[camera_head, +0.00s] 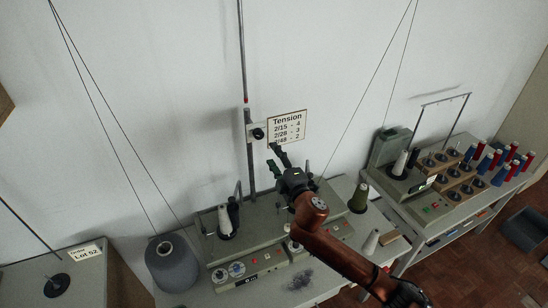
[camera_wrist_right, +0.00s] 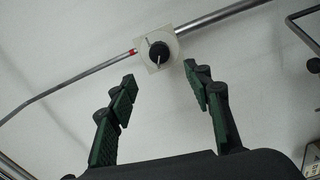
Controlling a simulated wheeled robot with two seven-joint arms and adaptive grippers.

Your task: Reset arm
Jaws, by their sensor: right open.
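My right gripper (camera_head: 277,152) is open and empty, raised above the grey machine on the table, its fingers pointing up and toward the wall. In the right wrist view its two green-padded fingers (camera_wrist_right: 160,95) stand wide apart with nothing between them. Beyond the fingertips is a black tension knob on a white plate (camera_wrist_right: 160,52), fixed on a metal rod. The knob also shows in the head view (camera_head: 258,133), just up and left of the fingers; they look apart from it. My left gripper is not in view.
A Tension sign (camera_head: 287,128) hangs beside the rod. A second machine (camera_head: 390,150) and a spool rack (camera_head: 470,175) stand right.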

